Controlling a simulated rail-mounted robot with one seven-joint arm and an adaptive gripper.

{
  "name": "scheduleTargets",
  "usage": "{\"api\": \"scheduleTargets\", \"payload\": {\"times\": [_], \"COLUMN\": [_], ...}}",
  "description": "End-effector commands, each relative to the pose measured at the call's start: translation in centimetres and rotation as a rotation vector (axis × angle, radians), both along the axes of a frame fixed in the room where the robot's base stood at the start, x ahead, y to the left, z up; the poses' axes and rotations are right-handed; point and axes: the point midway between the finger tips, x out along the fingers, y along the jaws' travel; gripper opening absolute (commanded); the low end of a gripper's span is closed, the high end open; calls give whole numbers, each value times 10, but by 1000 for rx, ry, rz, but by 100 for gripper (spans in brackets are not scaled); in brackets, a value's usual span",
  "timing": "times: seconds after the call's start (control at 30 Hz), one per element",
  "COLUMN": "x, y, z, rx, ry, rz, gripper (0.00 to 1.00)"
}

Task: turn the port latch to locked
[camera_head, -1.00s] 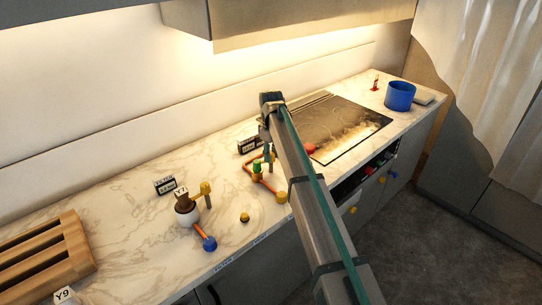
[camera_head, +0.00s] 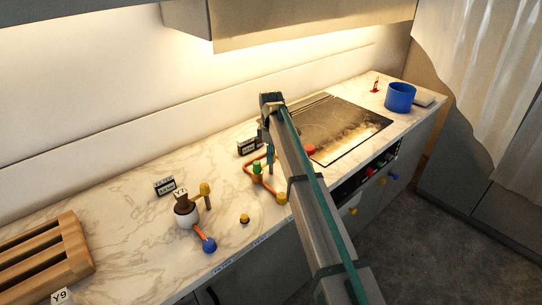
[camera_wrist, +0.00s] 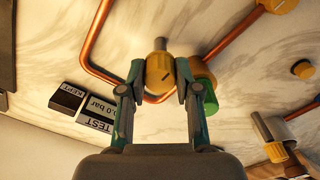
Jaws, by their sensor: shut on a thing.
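My gripper (camera_wrist: 157,88) has its fingers closed around a yellow knob-like fitting (camera_wrist: 158,70) with a short grey stub, in the wrist view. I cannot tell whether this fitting is the port latch. A copper pipe (camera_wrist: 84,45) bends around behind the fitting. A green cap (camera_wrist: 209,98) sits just beside the right finger. In the head view my gripper (camera_head: 268,158) points down at the orange-copper piping (camera_head: 249,182) on the counter, and the green cap (camera_head: 257,168) shows next to it. My arm hides part of this piping.
A small display (camera_wrist: 93,110) marked TEST reads 0.0 bar near the left finger. A dark cooktop (camera_head: 335,125) and blue pot (camera_head: 400,97) are at right. A wooden rack (camera_head: 45,260) lies front left.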

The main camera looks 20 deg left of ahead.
Motion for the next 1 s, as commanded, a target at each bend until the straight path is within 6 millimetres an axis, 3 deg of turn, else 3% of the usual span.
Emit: {"api": "scheduleTargets", "payload": {"times": [0.27, 0.3, 0.4, 0.77, 1.0], "x": [1, 1, 0, 0, 1], "y": [1, 1, 1, 0, 1], "z": [1, 1, 1, 2, 28], "rx": [2, 2, 1, 1, 1], "ry": [-2, -2, -1, -1, -2], "rz": [2, 2, 1, 0, 0], "gripper": [0, 39, 56, 57, 57]}}
